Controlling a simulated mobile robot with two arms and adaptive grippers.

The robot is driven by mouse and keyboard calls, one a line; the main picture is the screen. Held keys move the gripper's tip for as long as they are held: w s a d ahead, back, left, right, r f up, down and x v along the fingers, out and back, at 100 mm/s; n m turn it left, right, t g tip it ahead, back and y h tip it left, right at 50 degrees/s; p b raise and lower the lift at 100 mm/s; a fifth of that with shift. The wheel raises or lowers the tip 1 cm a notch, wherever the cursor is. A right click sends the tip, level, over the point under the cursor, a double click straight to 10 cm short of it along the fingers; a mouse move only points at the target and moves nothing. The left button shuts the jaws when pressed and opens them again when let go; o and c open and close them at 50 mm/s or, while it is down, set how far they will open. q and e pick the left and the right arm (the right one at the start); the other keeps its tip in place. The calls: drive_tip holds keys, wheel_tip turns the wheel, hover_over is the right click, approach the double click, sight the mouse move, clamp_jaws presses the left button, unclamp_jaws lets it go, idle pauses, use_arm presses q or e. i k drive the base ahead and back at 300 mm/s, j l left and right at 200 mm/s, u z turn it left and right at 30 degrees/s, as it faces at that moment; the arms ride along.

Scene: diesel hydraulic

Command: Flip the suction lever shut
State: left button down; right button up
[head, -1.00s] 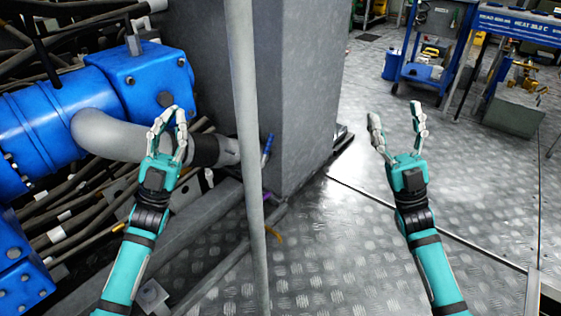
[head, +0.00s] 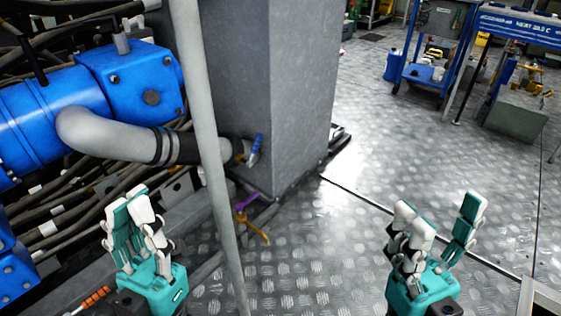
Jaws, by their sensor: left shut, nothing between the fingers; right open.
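A small blue lever (head: 255,150) stands at the end of the grey suction pipe (head: 100,135), beside the grey cabinet, slanted upward. A purple lever (head: 246,202) and a yellow handle (head: 252,230) sit lower, near the floor. No label shows which lever is which. My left gripper (head: 138,205) is shut and empty at the lower left, below the pipe and apart from the levers. My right gripper (head: 438,208) is open and empty over the floor at the lower right, far from the levers.
A thin grey upright pole (head: 208,120) stands between my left gripper and the levers. The grey cabinet (head: 290,90) rises behind them. A blue pump (head: 50,110) and many hoses fill the left. The metal floor (head: 340,250) is open. An orange-handled tool (head: 95,297) lies lower left.

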sight(254, 149)
drive_tip(key=i+l, duration=0.2)
drive_tip(key=l, duration=0.15)
drive_tip(key=i+l, duration=0.15)
drive_tip(key=l, duration=0.25)
drive_tip(key=i+l, duration=0.2)
drive_tip(key=l, duration=0.15)
drive_tip(key=i+l, duration=0.2)
drive_tip(key=l, duration=0.2)
drive_tip(key=i+l, duration=0.1)
drive_tip(key=i, duration=0.35)
drive_tip(key=u, duration=0.05)
